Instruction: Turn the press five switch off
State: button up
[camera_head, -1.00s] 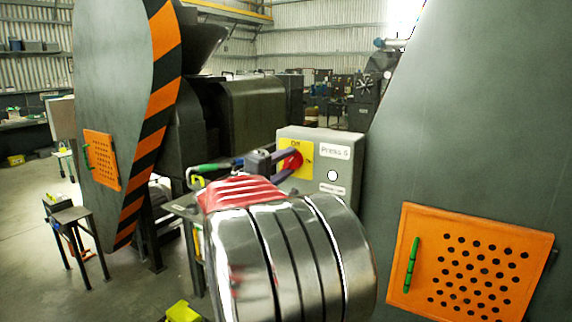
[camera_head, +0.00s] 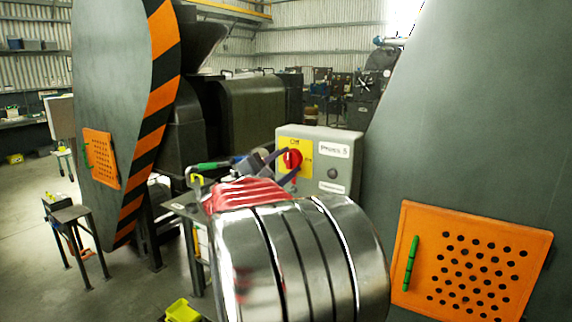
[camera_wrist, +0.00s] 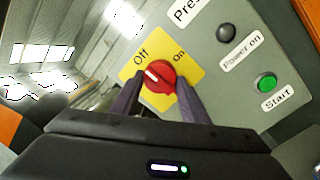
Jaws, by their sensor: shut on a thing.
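The press five switch is a red round knob (camera_head: 292,160) on a yellow plate (camera_head: 306,147) on the grey control box (camera_head: 350,137) labelled "Press 5". The wrist view shows the knob (camera_wrist: 159,76) close up, with its white mark pointing up-left toward "Off"; "On" is to the right. My gripper (camera_wrist: 161,83) is shut on the knob, one finger on each side. In the head view my gripper (camera_head: 286,165) is at the box, partly behind my arm. The "Power on" lamp (camera_wrist: 227,33) is dark.
A green start button (camera_wrist: 265,83) sits right of the knob in the wrist view. A large grey press with an orange perforated panel (camera_head: 472,262) stands close on the right. Another striped press (camera_head: 112,100) and a small stand (camera_head: 72,213) are at left.

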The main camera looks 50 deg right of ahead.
jog(key=shift+f, duration=0.35)
jog(key=o, duration=0.7)
jog(key=shift+c, duration=0.2)
jog(key=o, duration=0.4)
jog(key=shift+r, duration=0.2)
jog(key=s+a+f, duration=0.1)
jog(key=a, duration=1.2)
jog(key=shift+a+f, duration=0.2)
jog(key=shift+a, duration=0.15)
jog(key=shift+s, duration=0.1)
